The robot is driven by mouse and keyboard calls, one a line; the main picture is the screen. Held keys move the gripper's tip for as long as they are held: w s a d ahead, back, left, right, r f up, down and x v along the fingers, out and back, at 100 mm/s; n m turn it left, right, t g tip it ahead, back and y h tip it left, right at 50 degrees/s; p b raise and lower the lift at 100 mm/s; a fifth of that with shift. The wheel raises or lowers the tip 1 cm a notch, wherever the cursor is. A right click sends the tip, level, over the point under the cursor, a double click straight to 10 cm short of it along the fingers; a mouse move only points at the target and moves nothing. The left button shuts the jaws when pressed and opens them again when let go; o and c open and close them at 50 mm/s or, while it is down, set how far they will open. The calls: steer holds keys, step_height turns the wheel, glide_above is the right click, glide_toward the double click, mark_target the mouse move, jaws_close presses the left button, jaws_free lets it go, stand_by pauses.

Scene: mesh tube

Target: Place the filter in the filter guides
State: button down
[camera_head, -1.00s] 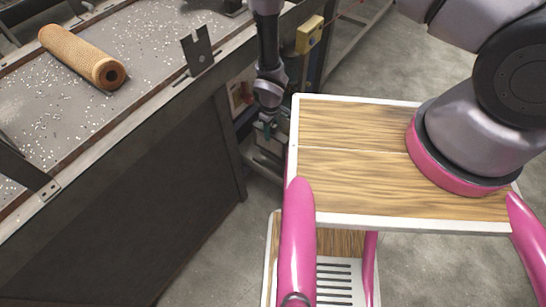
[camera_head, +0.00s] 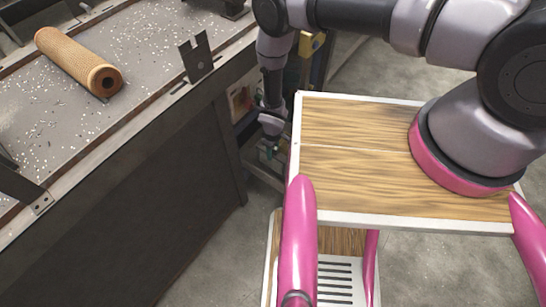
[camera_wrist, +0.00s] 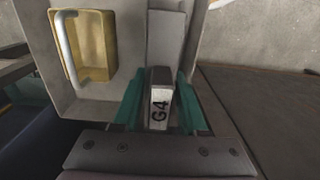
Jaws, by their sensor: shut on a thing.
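The filter (camera_head: 75,60), a tan mesh tube with a dark hole in its end, lies on the speckled grey table top at upper left. A dark notched upright bracket (camera_head: 196,60), which looks like a filter guide, stands at the table's right edge. Another dark bracket (camera_head: 30,190) is at the left edge of the picture. My gripper (camera_head: 268,152) is low beside the table, well away from the filter. In the wrist view its teal fingers (camera_wrist: 160,105) are shut on a narrow grey part marked G4 (camera_wrist: 159,98). Its lower end is hidden.
A grey panel with a yellow recess and a bar handle (camera_wrist: 85,47) is beside the gripped part. The dark table side (camera_head: 170,215) is left of my gripper. Bare concrete floor (camera_head: 215,262) is open below.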

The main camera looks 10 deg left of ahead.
steer(key=shift+f, duration=1.85)
steer(key=shift+c, duration=2.2)
jaws_free()
steer(key=shift+f, duration=0.1)
step_height(320, 180, up, 12)
steer(key=shift+r, duration=0.15)
